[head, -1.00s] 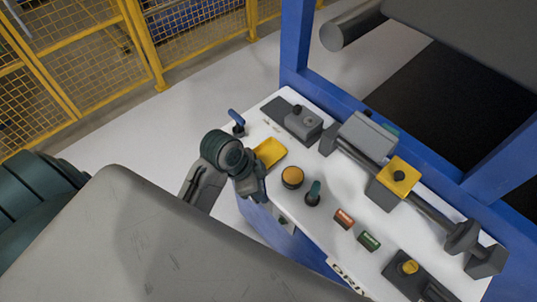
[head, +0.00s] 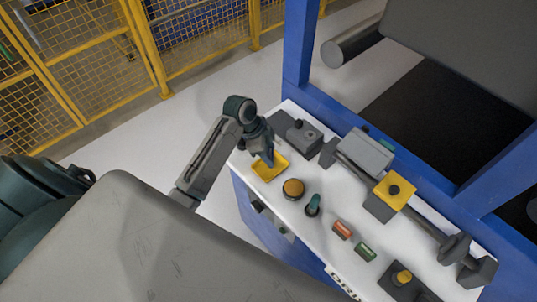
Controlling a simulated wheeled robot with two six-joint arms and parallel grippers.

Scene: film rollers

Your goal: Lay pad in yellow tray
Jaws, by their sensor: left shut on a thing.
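The yellow tray (head: 264,174) lies on the white bench top near its left end. My left gripper (head: 269,161) is over the tray, pointing down, with its fingertips at or just above the far part of the tray. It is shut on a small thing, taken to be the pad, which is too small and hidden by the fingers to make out. I cannot tell whether it touches the tray. My right gripper is not in view.
A blue frame (head: 298,60) stands behind.

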